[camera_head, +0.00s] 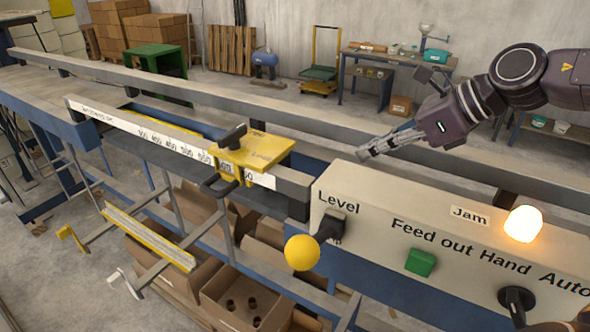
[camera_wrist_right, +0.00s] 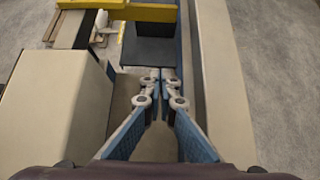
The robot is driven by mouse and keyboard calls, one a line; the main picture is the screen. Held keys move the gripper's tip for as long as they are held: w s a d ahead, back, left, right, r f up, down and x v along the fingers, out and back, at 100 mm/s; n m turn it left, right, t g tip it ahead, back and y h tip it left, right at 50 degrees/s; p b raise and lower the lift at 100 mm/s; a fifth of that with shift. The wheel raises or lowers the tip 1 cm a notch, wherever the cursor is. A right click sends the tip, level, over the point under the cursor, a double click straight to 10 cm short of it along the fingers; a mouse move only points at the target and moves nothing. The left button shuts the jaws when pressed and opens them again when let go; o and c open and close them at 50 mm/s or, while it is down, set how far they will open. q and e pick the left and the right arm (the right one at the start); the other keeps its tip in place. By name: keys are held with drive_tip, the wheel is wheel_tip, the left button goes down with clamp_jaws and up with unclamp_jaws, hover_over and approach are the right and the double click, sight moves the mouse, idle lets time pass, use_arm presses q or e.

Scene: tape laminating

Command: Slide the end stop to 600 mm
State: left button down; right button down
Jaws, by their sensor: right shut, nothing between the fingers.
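The end stop (camera_head: 255,151) is a yellow block with a black clamp handle on top, sitting across the rail with the white scale (camera_head: 150,127). The scale's printed numbers run up to the block's left side; the block covers some, and the small digits near it are hard to read. My right gripper (camera_head: 365,153) is shut and empty, right of the end stop and apart from it, above the control panel's back edge. In the right wrist view its fingertips (camera_wrist_right: 163,76) meet, with the yellow end stop (camera_wrist_right: 145,12) at the top edge. My left gripper is not in view.
The control panel (camera_head: 365,205) stands close at the front right, with a yellow-ball lever (camera_head: 302,252), a green button (camera_head: 421,262) and a lit Jam lamp (camera_head: 523,223). A long grey rail (camera_head: 330,128) runs behind the end stop. Cardboard boxes (camera_head: 240,295) lie below.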

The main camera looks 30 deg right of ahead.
drive_tip(key=p+x, duration=0.3)
drive_tip(key=x, duration=1.4)
drive_tip(key=shift+p, duration=0.35)
drive_tip(key=shift+w+a+r+p, duration=0.15)
drive_tip(key=shift+w+a+p, duration=0.1)
drive_tip(key=shift+w+p, duration=0.15)
drive_tip(key=shift+w+a+p, duration=0.25)
drive_tip(key=shift+w+a, duration=0.1)
drive_tip(key=shift+w, duration=0.25)
drive_tip(key=shift+w+a+p, duration=0.25)
drive_tip(key=shift+w+a, duration=0.15)
drive_tip(key=shift+w, duration=0.2)
